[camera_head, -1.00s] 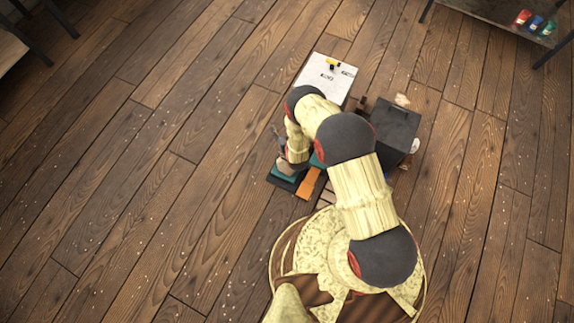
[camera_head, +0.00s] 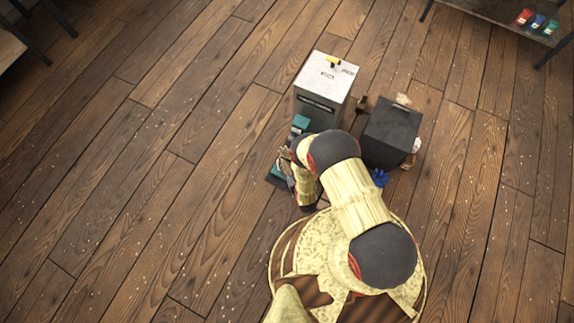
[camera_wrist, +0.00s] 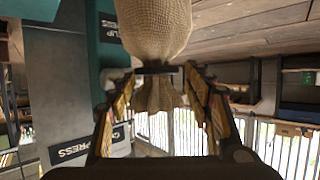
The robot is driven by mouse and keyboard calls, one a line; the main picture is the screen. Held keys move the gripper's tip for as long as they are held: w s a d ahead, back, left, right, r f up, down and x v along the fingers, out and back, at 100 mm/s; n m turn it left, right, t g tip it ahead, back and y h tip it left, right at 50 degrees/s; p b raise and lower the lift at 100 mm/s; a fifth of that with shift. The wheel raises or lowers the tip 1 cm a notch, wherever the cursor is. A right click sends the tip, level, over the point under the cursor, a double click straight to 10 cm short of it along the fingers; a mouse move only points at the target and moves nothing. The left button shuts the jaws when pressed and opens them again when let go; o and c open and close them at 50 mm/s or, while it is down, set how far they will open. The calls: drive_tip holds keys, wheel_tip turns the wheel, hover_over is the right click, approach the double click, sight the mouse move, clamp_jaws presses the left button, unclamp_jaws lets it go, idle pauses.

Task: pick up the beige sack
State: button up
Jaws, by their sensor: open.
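The beige sack (camera_wrist: 155,28) shows large in the wrist view, at the top centre. It is woven cloth with a dark band round its neck and a gathered, flared end (camera_wrist: 157,94). My gripper (camera_wrist: 158,74) is open, with one finger on each side of the neck. I cannot tell whether either finger touches the cloth. In the head view my arm hides most of the gripper's area, and I cannot make out the sack clearly there.
A white-topped box (camera_head: 326,76) with a yellow item stands beyond my arm. A dark box (camera_head: 390,133) stands to its right, with a blue item (camera_head: 380,178) near it. A teal box (camera_wrist: 105,40) is left of the sack. The left floor is open.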

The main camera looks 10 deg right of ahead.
sight(288, 159)
drive_tip(key=b+x, duration=0.1)
drive_tip(key=x, duration=0.1)
drive_tip(key=b+x, duration=0.1)
drive_tip(key=x, duration=0.1)
drive_tip(key=shift+w+d+f, duration=0.1)
drive_tip(key=shift+d+f, duration=0.1)
drive_tip(key=shift+f, duration=0.1)
drive_tip(key=shift+r, duration=0.1)
drive_tip(key=shift+c, duration=0.9)
clamp_jaws()
drive_tip(key=shift+w, duration=0.1)
